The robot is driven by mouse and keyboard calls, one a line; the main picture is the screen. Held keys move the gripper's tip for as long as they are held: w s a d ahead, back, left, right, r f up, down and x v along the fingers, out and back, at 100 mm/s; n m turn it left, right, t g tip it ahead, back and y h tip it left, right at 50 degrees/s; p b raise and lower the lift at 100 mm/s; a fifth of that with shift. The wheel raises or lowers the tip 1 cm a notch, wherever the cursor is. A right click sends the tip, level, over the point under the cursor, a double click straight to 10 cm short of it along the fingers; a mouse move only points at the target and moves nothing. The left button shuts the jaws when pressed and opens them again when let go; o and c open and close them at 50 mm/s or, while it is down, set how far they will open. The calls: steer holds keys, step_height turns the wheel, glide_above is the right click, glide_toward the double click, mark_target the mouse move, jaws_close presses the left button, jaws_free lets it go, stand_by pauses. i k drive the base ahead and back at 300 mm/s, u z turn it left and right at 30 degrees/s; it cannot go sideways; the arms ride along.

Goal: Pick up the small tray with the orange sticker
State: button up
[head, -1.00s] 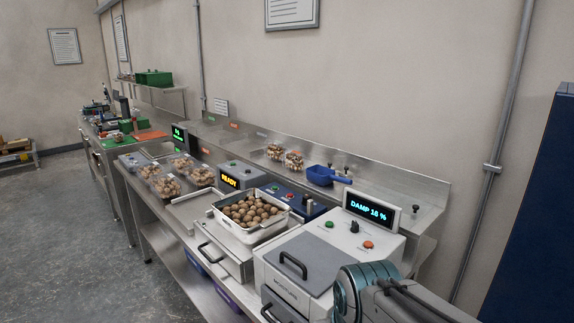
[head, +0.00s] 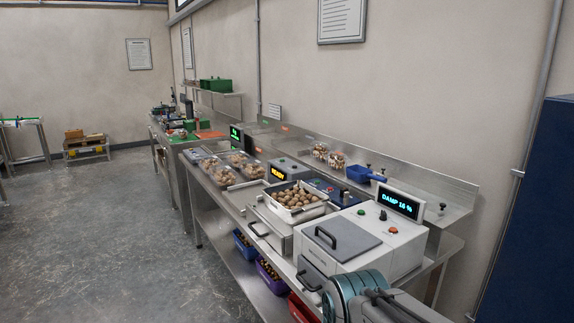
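Several clear clamshell trays of brown nuts stand on the steel bench, left of the amber READY display. One is the near-left tray (head: 222,175), another the near-right tray (head: 253,170), with one behind them (head: 236,158). Two more clamshells sit on the raised back ledge, a left one (head: 320,150) and a right one (head: 337,160). I cannot make out an orange sticker on any tray at this size. Part of my arm shows at the bottom right, far from the clamshells. My gripper is not in view.
A white tray of nuts (head: 298,208) sits on a bench device. Coloured bins, including a purple bin (head: 270,277), are under the bench. Floor (head: 110,230) is clear at left.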

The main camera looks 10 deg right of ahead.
mark_target(336, 161)
steer(key=u, duration=0.65)
steer(key=i, duration=3.55)
steer(key=z, duration=3)
